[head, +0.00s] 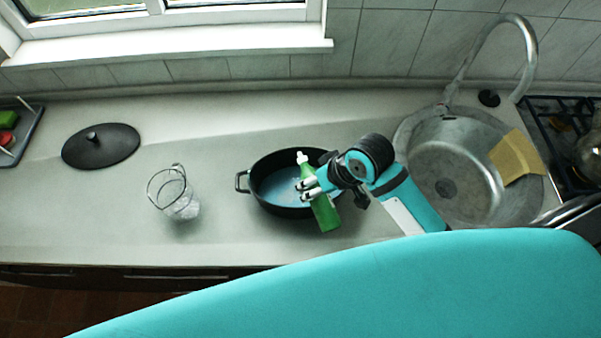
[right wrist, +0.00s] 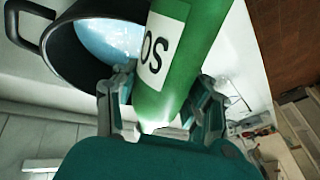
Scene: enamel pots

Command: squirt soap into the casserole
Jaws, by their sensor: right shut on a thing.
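The black casserole (head: 254,192) stands on the counter with a handle at its left side and something pale blue inside; its dark wall also shows in the right wrist view (right wrist: 62,48). My right gripper (head: 312,188) is shut on the green soap bottle (head: 326,213), over the casserole's right front part. The bottle is tilted, its white top (head: 302,158) toward the back over the casserole's opening. In the right wrist view the bottle (right wrist: 190,45), with a white label, sits between the two fingers. Part of the casserole is hidden behind my gripper. My left gripper is not in view.
A glass jug (head: 180,203) stands left of the casserole. A black lid (head: 100,147) lies farther left. A round metal sink (head: 450,190) with a tall tap (head: 530,60) and a yellow cloth (head: 516,157) is at the right, beside a stove (head: 562,130). The counter's front left is clear.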

